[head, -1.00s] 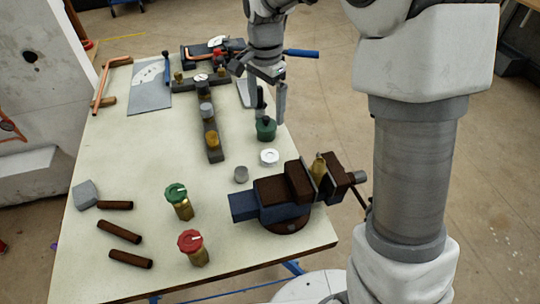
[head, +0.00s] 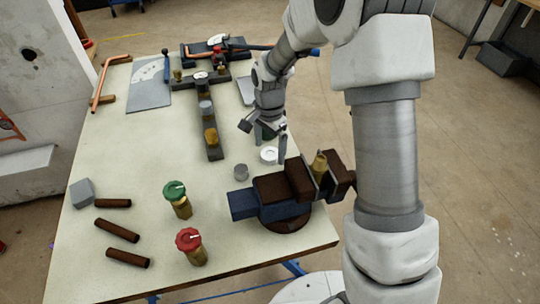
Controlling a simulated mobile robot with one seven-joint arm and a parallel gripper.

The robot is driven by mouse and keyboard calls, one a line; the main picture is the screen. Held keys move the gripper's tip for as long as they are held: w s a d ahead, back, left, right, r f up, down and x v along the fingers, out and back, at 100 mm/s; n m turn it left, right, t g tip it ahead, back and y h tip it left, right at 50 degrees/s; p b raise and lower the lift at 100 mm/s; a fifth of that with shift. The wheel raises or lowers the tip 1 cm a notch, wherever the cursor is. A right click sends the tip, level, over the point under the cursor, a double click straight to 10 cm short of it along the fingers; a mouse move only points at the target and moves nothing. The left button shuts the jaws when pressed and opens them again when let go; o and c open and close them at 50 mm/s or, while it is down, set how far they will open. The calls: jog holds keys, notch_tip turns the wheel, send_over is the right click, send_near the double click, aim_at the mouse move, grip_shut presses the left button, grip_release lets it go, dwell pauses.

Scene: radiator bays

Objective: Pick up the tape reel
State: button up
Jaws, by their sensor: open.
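The tape reel (head: 268,155) is a small white disc with a paler centre. It lies flat on the pale workbench (head: 140,160), just behind the vise. My gripper (head: 264,143) is open and points down above and behind the reel. One finger shows just right of the reel and the other up to its left. I cannot tell whether a finger touches it.
A blue and brown vise (head: 268,202) holding a brass part stands close in front of the reel. A small grey cylinder (head: 241,172) stands left of it. A dark bar with fittings (head: 213,148) lies further left. Green-capped (head: 176,192) and red-capped (head: 190,245) valves stand front left.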

jog(key=shift+f, duration=0.7)
jog(key=c, duration=1.1)
jog(key=shift+o, duration=0.2)
jog(key=shift+r, duration=0.1)
